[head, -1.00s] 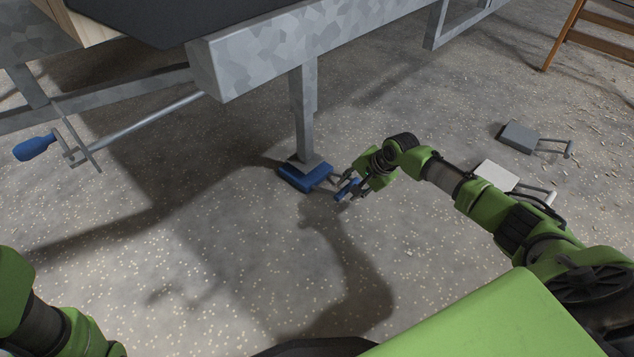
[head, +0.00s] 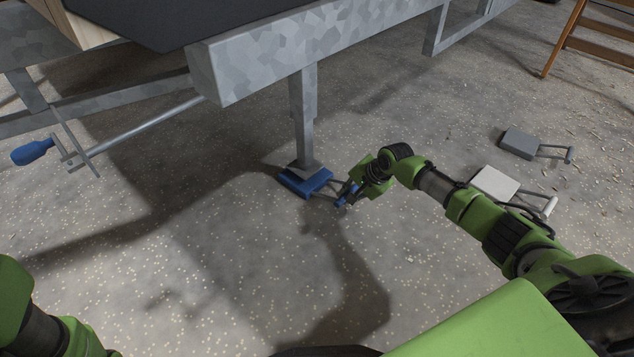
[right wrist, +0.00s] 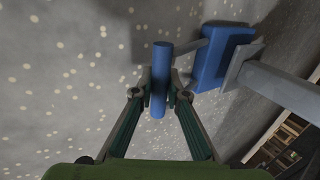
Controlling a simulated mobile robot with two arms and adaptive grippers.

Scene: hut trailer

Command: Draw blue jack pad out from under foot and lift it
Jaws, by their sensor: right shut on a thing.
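The blue jack pad (head: 296,187) lies on the concrete floor with the grey foot (head: 306,164) of the trailer leg standing on it. Its bar handle reaches out to the right. My right gripper (head: 348,194) is shut on the blue handle grip at the bar's end. In the right wrist view the blue grip (right wrist: 161,68) sits between the fingers, and the pad (right wrist: 207,66) lies beyond it, partly under the foot plate (right wrist: 242,63). Of my left side only arm links show at the lower left; the left gripper is out of view.
The trailer frame (head: 270,62) hangs above the pad. A crank with a blue handle (head: 32,152) sticks out at left. A white pad (head: 494,182) and a grey pad (head: 519,143) lie at right. A wooden ladder-like frame (head: 600,45) stands back right. Floor in front is clear.

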